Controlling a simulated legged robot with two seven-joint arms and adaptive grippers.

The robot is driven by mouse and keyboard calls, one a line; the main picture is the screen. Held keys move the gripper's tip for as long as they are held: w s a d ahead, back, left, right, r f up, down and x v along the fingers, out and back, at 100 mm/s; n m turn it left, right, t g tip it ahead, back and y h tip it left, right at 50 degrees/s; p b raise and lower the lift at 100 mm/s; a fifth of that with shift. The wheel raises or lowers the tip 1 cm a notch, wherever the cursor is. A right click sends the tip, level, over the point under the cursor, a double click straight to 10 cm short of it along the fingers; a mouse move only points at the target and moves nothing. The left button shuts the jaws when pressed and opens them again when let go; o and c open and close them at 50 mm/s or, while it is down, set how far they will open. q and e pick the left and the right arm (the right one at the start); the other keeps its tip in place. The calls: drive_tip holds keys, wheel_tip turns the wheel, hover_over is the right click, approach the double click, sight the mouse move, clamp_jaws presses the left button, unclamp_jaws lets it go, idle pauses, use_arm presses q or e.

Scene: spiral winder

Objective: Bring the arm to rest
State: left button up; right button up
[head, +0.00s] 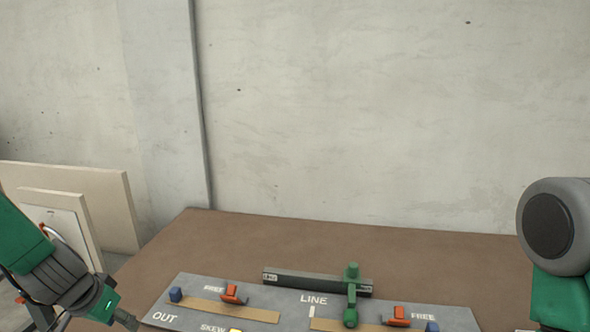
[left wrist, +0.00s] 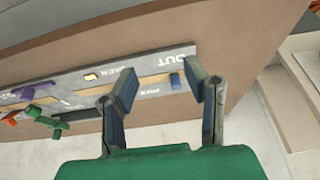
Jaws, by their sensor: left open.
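A grey panel (head: 190,288) lies on the brown table. A green arm (head: 351,295) with round knobs stands on it by the LINE mark, across a dark bar (head: 290,277). The green arm also shows at the left of the left wrist view (left wrist: 45,117). My left gripper (left wrist: 160,82) is open and empty, its two fingers apart above the OUT end of the panel. A blue block (left wrist: 176,81) shows between the fingertips, apart from them. In the head view my left gripper (head: 126,319) is at the lower left, partly cut off. My right gripper is out of view.
The panel carries tan strips (head: 222,310), orange pieces (head: 234,294) (head: 398,316) and a second blue block (head: 432,327). Its near edge is cut off. The table behind the panel (head: 300,242) is clear. Boards (head: 95,190) lean at the left against the concrete wall (head: 390,110).

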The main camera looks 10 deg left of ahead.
use_arm(q)
drive_tip(key=s+d+f+g+b, duration=0.2)
drive_tip(key=s+d+f, duration=0.4)
drive_tip(key=s+f, duration=0.6)
drive_tip(key=s+d+f+g+b, duration=0.1)
drive_tip(key=s+d+f+b, duration=0.4)
drive_tip(key=s+f, duration=0.7)
drive_tip(key=shift+s+d+f+g, duration=0.15)
drive_tip(key=shift+s+d+g, duration=0.25)
drive_tip(key=shift+s, duration=0.75)
drive_tip(key=shift+a, duration=0.1)
